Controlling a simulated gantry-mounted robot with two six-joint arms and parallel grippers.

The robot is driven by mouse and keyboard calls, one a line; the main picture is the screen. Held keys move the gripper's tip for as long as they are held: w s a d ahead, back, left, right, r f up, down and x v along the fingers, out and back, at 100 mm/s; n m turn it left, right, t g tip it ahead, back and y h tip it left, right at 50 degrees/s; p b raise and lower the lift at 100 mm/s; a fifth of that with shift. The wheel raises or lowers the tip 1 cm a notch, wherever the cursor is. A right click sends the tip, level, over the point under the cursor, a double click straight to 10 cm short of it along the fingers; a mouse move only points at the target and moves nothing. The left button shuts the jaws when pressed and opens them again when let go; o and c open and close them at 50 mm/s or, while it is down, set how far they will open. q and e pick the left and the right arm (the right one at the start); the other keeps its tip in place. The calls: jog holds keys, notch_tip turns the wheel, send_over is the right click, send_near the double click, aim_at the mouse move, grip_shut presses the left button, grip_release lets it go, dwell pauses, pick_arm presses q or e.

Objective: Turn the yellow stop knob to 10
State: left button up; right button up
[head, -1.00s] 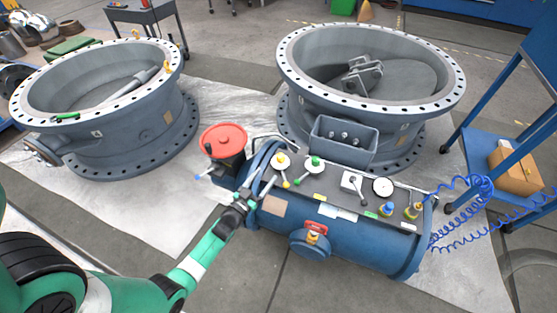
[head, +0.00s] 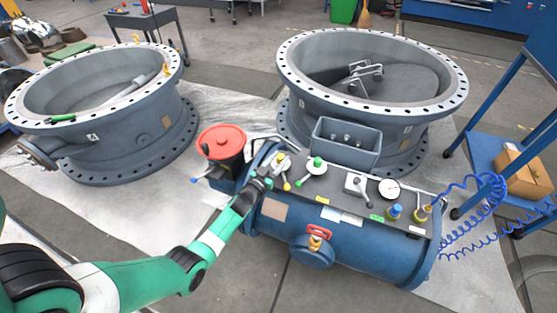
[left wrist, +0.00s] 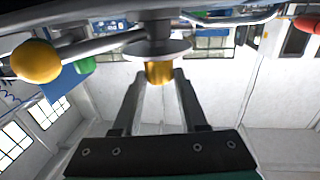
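The yellow stop knob (left wrist: 159,72) is a small gold-yellow cylinder sticking out from a pale round disc (left wrist: 158,48) in the left wrist view. In the head view it is the yellow cap (head: 280,158) on the left white dial of the control panel. A lever with a yellow ball (left wrist: 36,62) belongs beside it. My left gripper (left wrist: 160,77) has its two fingers apart, one on each side of the knob's end, with narrow gaps. In the head view my left gripper (head: 266,172) is at the dial and partly covers it. My right gripper does not show.
The panel on the blue tank (head: 350,251) also has a green-topped dial (head: 316,165), a switch lever (head: 358,186), a gauge (head: 389,189) and small regulators. A red-lidded pot (head: 221,142) stands close left of the dial. Large grey valve rings stand behind.

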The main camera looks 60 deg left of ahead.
pick_arm(q)
grip_shut()
jog(key=shift+a+r+p, duration=0.1)
jog(key=shift+p, duration=0.35)
jog(key=m+t+h+p, duration=0.1)
jog(key=h+p, duration=0.1)
jog(key=shift+s+a+r+m+p, duration=0.1)
jog(key=shift+m+p, duration=0.2)
jog(key=shift+p, duration=0.1)
jog(key=shift+a+m+t+h, duration=0.15)
jog(key=shift+m+t+h, duration=0.15)
jog(key=shift+m+h, duration=0.15)
jog(key=h+b, duration=0.1)
jog(key=m+t+h+b, duration=0.1)
jog(key=h, duration=0.1)
jog(key=shift+f+m, duration=0.25)
jog(key=shift+f, duration=0.05)
jog(key=shift+r+m+h, duration=0.1)
jog(key=shift+m+h, duration=0.3)
jog(key=shift+h, duration=0.15)
